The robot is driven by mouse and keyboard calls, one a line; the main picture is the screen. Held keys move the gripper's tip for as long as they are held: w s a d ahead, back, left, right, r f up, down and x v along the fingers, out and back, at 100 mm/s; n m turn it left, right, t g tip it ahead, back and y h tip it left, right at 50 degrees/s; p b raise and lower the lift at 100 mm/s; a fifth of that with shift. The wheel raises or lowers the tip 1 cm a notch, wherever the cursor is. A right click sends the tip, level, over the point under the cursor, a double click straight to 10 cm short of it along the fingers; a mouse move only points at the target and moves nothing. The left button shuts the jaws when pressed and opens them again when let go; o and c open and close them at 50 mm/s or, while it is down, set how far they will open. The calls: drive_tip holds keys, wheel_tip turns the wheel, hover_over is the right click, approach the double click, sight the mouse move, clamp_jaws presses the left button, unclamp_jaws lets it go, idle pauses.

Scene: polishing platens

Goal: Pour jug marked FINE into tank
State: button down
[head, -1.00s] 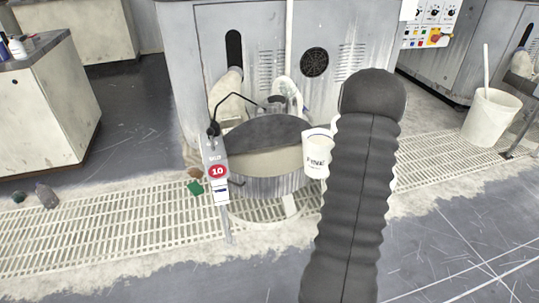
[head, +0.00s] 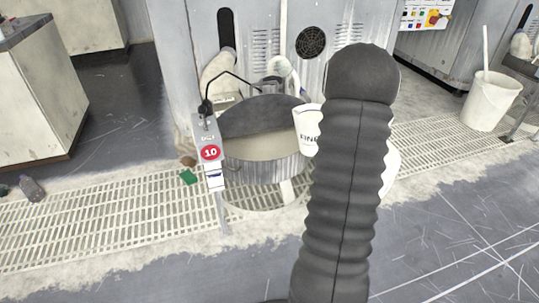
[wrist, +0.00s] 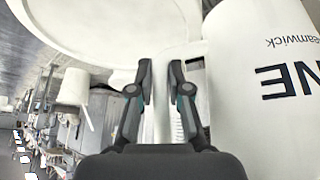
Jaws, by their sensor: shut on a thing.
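The white jug marked FINE (head: 306,132) is beside the right rim of the tank in the head view, partly behind my dark arm; its lettering looks about level there. The tank (head: 268,172) is a round ribbed metal basin with pale contents and a dark back part. A tag with a red 10 stands at its left. In the wrist view my gripper (wrist: 161,68) has its two fingers on either side of a narrow white part, apparently the jug's handle. The jug's body (wrist: 262,120) fills the right side, lettering upside down. My gripper is hidden in the head view.
A grey machine housing (head: 245,45) stands behind the tank. A white bucket (head: 490,100) with a stick stands at the right. A pale counter (head: 40,100) is at the left. Floor grating (head: 110,220) runs below the tank, with a small green object (head: 188,177) on it.

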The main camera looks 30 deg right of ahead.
drive_tip(key=shift+w+r+g+h+b, duration=0.2)
drive_tip(key=shift+r+g+h+b, duration=0.1)
drive_tip(key=shift+b, duration=0.7)
drive_tip(key=shift+w+a+b, duration=0.1)
drive_tip(key=shift+a+b, duration=0.05)
drive_tip(key=shift+b, duration=0.4)
drive_tip(key=shift+r+n+g+h, duration=0.25)
drive_tip(key=shift+n+g+h, duration=0.05)
drive_tip(key=shift+w+b, duration=0.15)
drive_tip(key=shift+b, duration=0.4)
drive_tip(key=shift+h, duration=0.3)
drive_tip(key=shift+w+a+n+g+h+b, duration=0.3)
drive_tip(key=shift+w+a+g+h+b, duration=0.2)
drive_tip(key=shift+g+b, duration=0.25)
drive_tip(key=shift+w+a+r+g+h, duration=0.25)
drive_tip(key=shift+w+r+g+h, duration=0.1)
drive_tip(key=shift+r, duration=0.15)
drive_tip(key=shift+w+a+r+n, duration=0.25)
drive_tip(key=shift+r+n, duration=0.05)
drive_tip(key=shift+w+a+r+n+g+h, duration=0.3)
drive_tip(key=shift+w+r+g+h, duration=0.1)
drive_tip(key=shift+r+g+h, duration=0.35)
